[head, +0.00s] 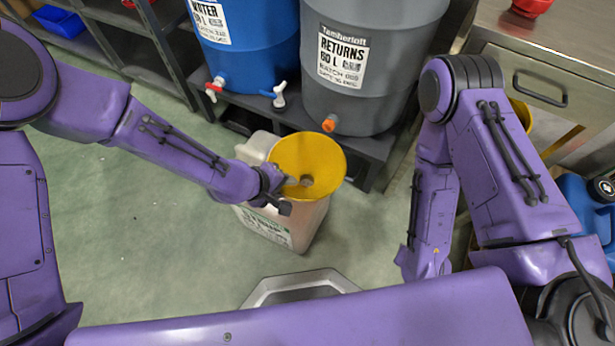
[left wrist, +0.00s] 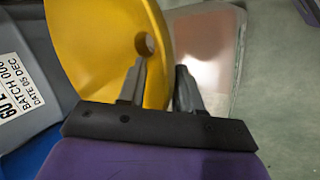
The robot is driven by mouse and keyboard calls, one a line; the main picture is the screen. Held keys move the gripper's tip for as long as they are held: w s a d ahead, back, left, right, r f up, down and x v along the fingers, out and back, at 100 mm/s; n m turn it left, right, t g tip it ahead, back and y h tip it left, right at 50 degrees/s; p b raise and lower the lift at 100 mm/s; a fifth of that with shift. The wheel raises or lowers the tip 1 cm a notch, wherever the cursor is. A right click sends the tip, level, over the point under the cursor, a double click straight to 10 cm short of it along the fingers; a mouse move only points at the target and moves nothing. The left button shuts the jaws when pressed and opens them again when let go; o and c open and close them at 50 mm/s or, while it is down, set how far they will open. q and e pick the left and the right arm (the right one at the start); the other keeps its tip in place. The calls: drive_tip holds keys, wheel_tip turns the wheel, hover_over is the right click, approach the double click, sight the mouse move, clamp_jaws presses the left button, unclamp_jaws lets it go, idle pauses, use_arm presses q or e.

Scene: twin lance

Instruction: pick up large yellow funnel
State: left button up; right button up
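The large yellow funnel (head: 318,156) sits on top of a pale jug (head: 300,222) with a pinkish content and a white label. My left gripper (head: 288,194) is at the funnel's near left side. In the left wrist view, the funnel (left wrist: 98,45) fills the upper left, with its round hole facing the camera. The left gripper (left wrist: 161,70) is open there. One finger overlaps the funnel's inside and the other is just outside its rim, over the jug (left wrist: 210,50). Whether either finger touches is unclear. My right gripper is not visible.
A blue water barrel (head: 255,45) and a grey returns barrel (head: 372,100) stand on a dark low stand (head: 290,115) behind the jug. A steel bench (head: 560,45) is at the right. A metal-edged object (head: 265,290) is in front. Green floor is clear at left.

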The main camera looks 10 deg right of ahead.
use_arm(q)
drive_tip(key=shift+d, duration=0.1)
clamp_jaws()
